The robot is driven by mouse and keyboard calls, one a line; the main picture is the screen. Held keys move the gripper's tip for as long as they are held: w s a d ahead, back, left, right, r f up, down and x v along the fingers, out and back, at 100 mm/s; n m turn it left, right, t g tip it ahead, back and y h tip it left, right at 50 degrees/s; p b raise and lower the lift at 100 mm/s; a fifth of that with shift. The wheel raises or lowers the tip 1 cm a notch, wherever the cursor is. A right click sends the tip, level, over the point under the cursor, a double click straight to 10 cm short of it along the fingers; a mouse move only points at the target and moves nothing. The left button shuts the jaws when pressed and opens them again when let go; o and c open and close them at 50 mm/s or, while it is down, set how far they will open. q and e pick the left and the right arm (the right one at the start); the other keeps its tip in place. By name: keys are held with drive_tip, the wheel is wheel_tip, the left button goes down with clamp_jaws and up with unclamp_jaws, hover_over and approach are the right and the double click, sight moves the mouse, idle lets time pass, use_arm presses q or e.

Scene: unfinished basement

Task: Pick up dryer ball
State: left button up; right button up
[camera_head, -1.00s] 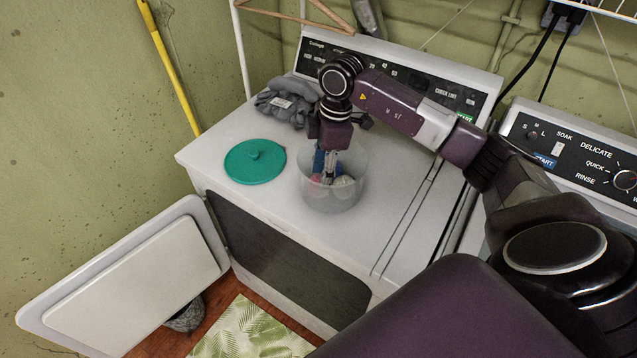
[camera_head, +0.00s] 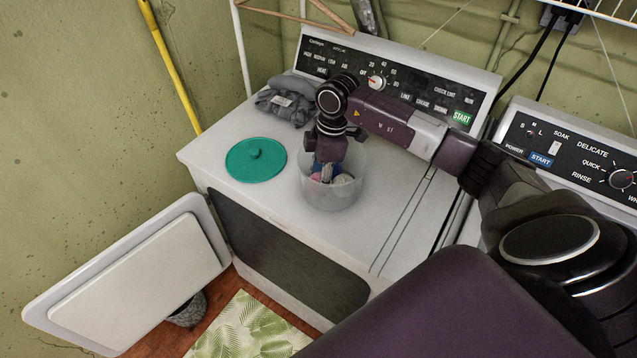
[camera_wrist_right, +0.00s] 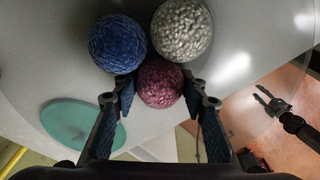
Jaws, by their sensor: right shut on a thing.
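Three dryer balls, one blue (camera_wrist_right: 118,44), one pale grey (camera_wrist_right: 181,30) and one maroon (camera_wrist_right: 160,84), sit together in a clear round container (camera_head: 343,196) on top of the dryer. My right gripper (camera_head: 326,172) reaches down into the container. In the right wrist view its fingers (camera_wrist_right: 161,92) are closed on opposite sides of the maroon ball, which touches or nearly touches the other two. A dark gripper, apparently my left one (camera_wrist_right: 268,99), shows at the right of that view over the floor, fingers apart and empty. It is outside the head view.
A teal lid (camera_head: 256,161) lies left of the container. Grey folded gloves or cloth (camera_head: 287,101) lie behind it. The dryer's door (camera_head: 135,283) hangs open at the front left. The control panel (camera_head: 420,90) rises behind. The dryer top right of the container is clear.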

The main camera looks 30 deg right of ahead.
sight(318, 176)
drive_tip(key=shift+r, duration=0.15)
drive_tip(key=shift+r, duration=0.6)
wheel_tip(318, 176, up, 19)
drive_tip(key=b, duration=0.3)
drive_tip(key=shift+f, duration=0.2)
drive_tip(key=o, duration=0.5)
drive_tip(key=c, duration=0.3)
drive_tip(key=shift+a+b, duration=0.1)
drive_tip(key=shift+b, duration=0.2)
